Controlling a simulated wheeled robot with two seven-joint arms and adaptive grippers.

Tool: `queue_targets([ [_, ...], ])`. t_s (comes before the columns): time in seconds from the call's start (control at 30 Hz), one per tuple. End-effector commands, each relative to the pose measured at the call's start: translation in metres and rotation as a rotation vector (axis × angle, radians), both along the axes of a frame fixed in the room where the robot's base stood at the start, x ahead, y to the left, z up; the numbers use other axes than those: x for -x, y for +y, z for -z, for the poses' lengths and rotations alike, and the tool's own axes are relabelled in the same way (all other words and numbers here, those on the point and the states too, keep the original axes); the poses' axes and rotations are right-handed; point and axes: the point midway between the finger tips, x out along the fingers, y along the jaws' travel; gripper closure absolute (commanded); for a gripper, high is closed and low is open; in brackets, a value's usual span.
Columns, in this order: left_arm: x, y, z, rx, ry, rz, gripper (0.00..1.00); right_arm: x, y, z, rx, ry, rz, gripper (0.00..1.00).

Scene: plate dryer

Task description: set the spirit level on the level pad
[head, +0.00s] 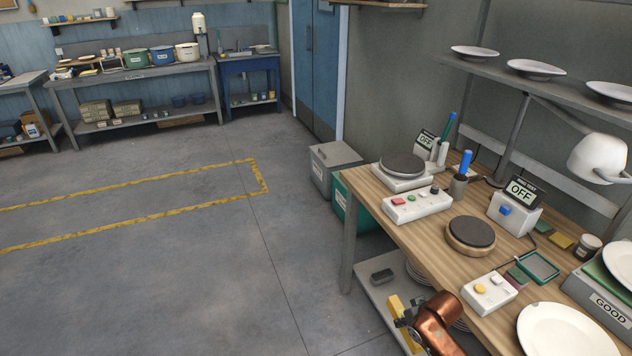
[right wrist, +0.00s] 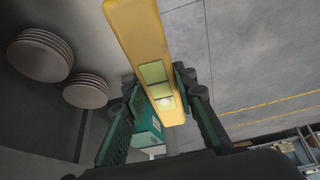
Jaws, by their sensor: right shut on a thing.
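The yellow spirit level (head: 396,307) is at the bottom of the head view, in front of the bench's left part and below its top. In the right wrist view the spirit level (right wrist: 135,30) runs lengthwise between the fingers, with pale green windows and a round light spot on it. My right gripper (head: 408,321) is shut on it; its fingers also show in the right wrist view (right wrist: 156,84). A green-rimmed flat pad (head: 537,267) lies on the bench; I cannot tell whether it is the level pad. My left gripper is not in view.
The wooden bench (head: 400,233) carries a round dark disc (head: 470,232), a white box with buttons (head: 489,292), an OFF display (head: 521,190) and a white plate (head: 563,332). A lower shelf (head: 372,300) holds stacked plates. The floor to the left is clear.

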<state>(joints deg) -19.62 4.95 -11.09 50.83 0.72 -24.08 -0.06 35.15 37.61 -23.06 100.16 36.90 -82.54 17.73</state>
Motion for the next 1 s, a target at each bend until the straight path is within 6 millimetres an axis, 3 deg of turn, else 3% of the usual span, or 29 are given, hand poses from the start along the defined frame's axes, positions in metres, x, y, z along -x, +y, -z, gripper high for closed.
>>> queue_targets([
  [0.03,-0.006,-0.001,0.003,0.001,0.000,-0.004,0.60,-0.007,0.014,-0.025,0.006,-0.009,-0.002,1.00],
  [0.17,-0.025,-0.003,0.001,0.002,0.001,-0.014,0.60,-0.003,0.048,-0.083,0.006,0.004,0.023,1.00],
  [0.3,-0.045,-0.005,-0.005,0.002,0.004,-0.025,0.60,0.020,0.076,-0.135,0.004,0.020,0.063,1.00],
  [0.4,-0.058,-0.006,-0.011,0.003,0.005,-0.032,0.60,0.041,0.087,-0.161,0.001,0.030,0.102,1.00],
  [0.63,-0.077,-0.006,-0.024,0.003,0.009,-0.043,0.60,0.082,0.091,-0.194,-0.006,0.047,0.190,1.00],
  [1.0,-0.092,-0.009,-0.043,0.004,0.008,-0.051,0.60,0.128,0.079,-0.221,-0.017,0.065,0.303,1.00],
])
